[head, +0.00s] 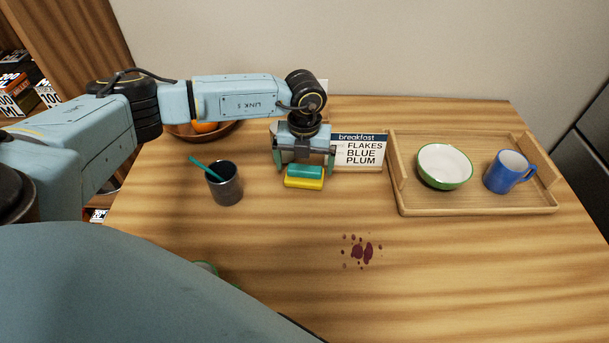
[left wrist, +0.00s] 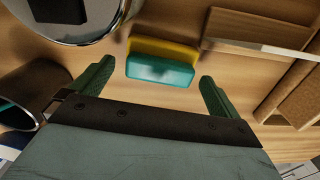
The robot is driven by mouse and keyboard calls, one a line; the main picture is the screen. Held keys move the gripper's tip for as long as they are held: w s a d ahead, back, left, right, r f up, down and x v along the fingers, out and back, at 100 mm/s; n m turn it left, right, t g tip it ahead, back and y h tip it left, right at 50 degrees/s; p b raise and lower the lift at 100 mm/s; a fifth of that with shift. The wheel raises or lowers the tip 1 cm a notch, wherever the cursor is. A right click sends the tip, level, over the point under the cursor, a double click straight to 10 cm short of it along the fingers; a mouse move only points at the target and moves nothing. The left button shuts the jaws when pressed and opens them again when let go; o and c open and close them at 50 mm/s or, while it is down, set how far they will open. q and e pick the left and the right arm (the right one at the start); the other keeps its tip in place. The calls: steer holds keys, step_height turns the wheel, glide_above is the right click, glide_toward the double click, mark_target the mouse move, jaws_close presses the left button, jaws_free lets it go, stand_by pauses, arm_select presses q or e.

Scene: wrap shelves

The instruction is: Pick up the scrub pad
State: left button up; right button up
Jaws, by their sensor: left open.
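The scrub pad (head: 304,183), with a teal part and a yellow part, lies on the wooden table below my left gripper. My left gripper (head: 304,160) points down over it, with its green fingers apart. In the left wrist view, the pad (left wrist: 160,70) shows between the two fingers (left wrist: 157,80), with bare table on both sides of it. I see no finger touching it. The gripper is open and empty. The right gripper is not in view.
A dark cup (head: 225,187) with a teal stick stands left of the pad. A breakfast sign (head: 362,150) stands close on the right. A wooden tray (head: 480,209) holds a bowl (head: 444,167) and blue mug (head: 506,174).

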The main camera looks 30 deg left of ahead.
mark_target(304, 167)
arm_select(q)
step_height(304, 167, down, 3)
steer(key=shift+r, duration=0.1)
steer(key=c, duration=0.7)
steer(key=shift+c, duration=0.5)
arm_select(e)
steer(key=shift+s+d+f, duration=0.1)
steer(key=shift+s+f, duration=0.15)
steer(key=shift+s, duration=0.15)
